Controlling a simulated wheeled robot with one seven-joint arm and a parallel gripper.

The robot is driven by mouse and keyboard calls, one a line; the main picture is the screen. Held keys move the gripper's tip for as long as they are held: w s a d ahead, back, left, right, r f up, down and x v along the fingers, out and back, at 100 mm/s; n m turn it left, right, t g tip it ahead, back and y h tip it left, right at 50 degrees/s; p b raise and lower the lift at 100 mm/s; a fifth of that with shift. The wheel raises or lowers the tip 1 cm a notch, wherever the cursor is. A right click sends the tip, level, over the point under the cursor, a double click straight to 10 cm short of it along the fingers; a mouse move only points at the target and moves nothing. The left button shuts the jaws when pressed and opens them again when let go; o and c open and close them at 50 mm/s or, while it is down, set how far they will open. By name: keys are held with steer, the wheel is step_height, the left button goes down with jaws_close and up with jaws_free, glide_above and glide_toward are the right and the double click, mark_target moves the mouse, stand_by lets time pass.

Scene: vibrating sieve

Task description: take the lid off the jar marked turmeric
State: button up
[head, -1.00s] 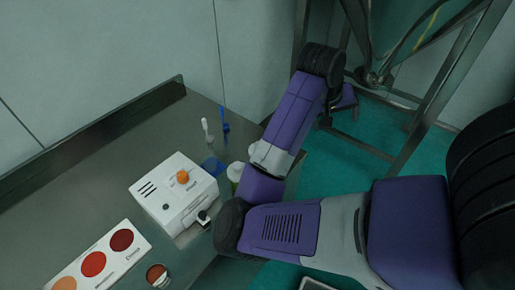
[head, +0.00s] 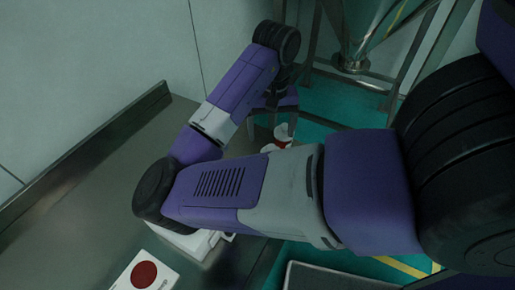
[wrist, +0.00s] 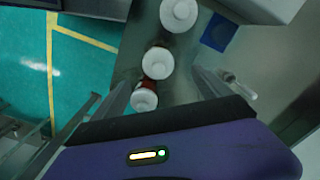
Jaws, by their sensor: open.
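Three jars with white lids stand in a row in the wrist view: a far jar (wrist: 178,14), a middle jar (wrist: 157,63) and a near jar (wrist: 144,99). The middle and near jars show reddish-brown contents below their lids. No label is readable, so I cannot tell which is turmeric. My gripper (wrist: 165,75) is open, its two fingers apart with the middle and near jars showing between them. I cannot tell its height above the lids. In the head view, white-lidded jars (head: 284,131) show partly beside my arm, which hides the rest.
A blue square (wrist: 219,33) and a white-handled utensil (wrist: 238,86) lie right of the jars. A white device (head: 190,243) is mostly behind my arm. A card with a dark red circle (head: 143,273) lies at the front. The grey counter (head: 100,200) is clear at left.

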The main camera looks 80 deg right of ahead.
mark_target(272, 146)
steer(key=shift+w+f, duration=0.1)
steer(key=shift+f, duration=0.25)
steer(key=shift+s+f, duration=0.15)
steer(key=shift+f, duration=1.6)
steer(key=shift+s+f, duration=0.15)
steer(key=shift+f, duration=1.6)
steer(key=c, duration=1.4)
steer(key=shift+r, duration=0.1)
